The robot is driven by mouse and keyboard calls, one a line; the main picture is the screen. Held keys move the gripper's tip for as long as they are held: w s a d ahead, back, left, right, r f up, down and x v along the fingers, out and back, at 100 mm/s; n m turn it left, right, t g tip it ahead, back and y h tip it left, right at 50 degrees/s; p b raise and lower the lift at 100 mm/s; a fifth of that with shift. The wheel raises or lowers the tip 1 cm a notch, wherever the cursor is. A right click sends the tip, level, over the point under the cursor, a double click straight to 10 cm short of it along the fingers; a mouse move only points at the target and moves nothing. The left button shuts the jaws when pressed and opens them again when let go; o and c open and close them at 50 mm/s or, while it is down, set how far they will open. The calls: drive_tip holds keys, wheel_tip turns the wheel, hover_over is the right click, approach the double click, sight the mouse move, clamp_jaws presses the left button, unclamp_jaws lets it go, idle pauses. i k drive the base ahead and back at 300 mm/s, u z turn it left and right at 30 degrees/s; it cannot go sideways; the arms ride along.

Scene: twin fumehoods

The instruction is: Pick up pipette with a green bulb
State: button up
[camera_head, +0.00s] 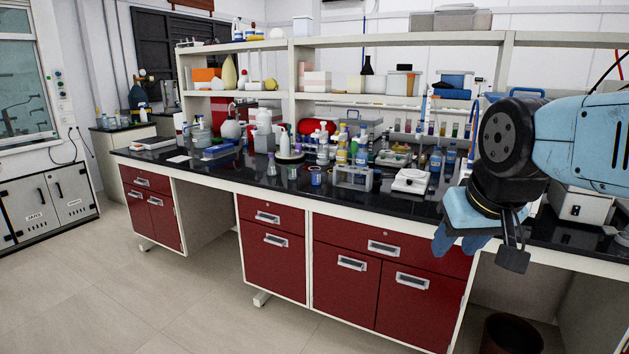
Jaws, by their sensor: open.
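I cannot make out a pipette with a green bulb among the small items on the black bench top (222,170). My gripper (461,243) hangs at the right, pointing down in front of the bench's front edge. Its blue fingers are open, and I see nothing between them. My arm and gripper hide part of the bench's right side.
A clear rack (353,178) and a white balance-like device (410,181) stand near the bench's front edge. Several bottles crowd the middle. Shelves (400,39) run above the bench, with red cabinets (272,249) below. The floor at front left is clear.

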sight(354, 147)
drive_tip(key=u, duration=0.5)
drive_tip(key=k, duration=1.25)
drive_tip(key=u, duration=0.65)
drive_tip(key=i, duration=1.8)
drive_tip(key=z, duration=0.8)
drive_tip(key=i, duration=0.85)
drive_tip(key=z, duration=0.85)
drive_tip(key=i, duration=0.5)
drive_tip(key=z, duration=0.35)
drive_tip(key=k, duration=0.35)
